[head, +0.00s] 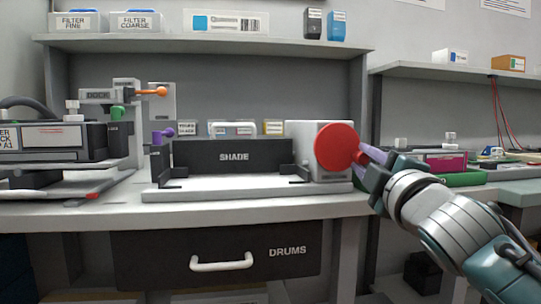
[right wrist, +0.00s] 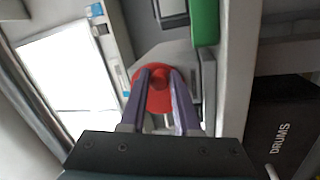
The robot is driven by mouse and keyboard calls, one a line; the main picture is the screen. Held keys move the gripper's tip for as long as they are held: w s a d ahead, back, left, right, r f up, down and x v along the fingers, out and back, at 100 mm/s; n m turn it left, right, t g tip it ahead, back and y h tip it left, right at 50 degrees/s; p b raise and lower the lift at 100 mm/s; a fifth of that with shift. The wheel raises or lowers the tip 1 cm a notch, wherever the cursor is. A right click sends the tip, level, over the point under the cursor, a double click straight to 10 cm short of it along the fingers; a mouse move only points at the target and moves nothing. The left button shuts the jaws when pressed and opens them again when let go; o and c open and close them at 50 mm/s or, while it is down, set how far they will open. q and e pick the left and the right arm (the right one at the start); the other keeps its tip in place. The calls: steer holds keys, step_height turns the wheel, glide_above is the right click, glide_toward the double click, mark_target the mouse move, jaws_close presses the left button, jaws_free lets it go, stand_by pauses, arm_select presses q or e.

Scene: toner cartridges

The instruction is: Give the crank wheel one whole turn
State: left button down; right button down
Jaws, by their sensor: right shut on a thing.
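In the right wrist view the crank wheel (right wrist: 154,101) lies beyond the purple fingers, and the knob sits between the fingertips (right wrist: 155,75). My left gripper does not show in either view.
A DOCK stand (head: 98,96) with an orange lever (head: 152,91) stands at the left. A purple lever (head: 163,133) is at the fixture's left end. A green tray (head: 462,179) lies right of my right gripper. The DRUMS drawer (head: 217,250) below is closed.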

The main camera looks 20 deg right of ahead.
steer(key=shift+a+f+m+g, duration=0.1)
steer(key=shift+f+m+g, duration=0.05)
steer(key=shift+m, duration=0.5)
steer(key=shift+a+f+m+g, duration=0.1)
steer(key=shift+m+g, duration=0.05)
steer(key=shift+m, duration=0.5)
steer(key=c, duration=0.6)
jaws_free()
steer(key=shift+c, duration=0.2)
steer(key=p+v, duration=0.1)
steer(key=v, duration=0.9)
steer(key=shift+p, duration=0.3)
steer(key=shift+w+a+f, duration=0.1)
steer(key=shift+a+f, duration=0.05)
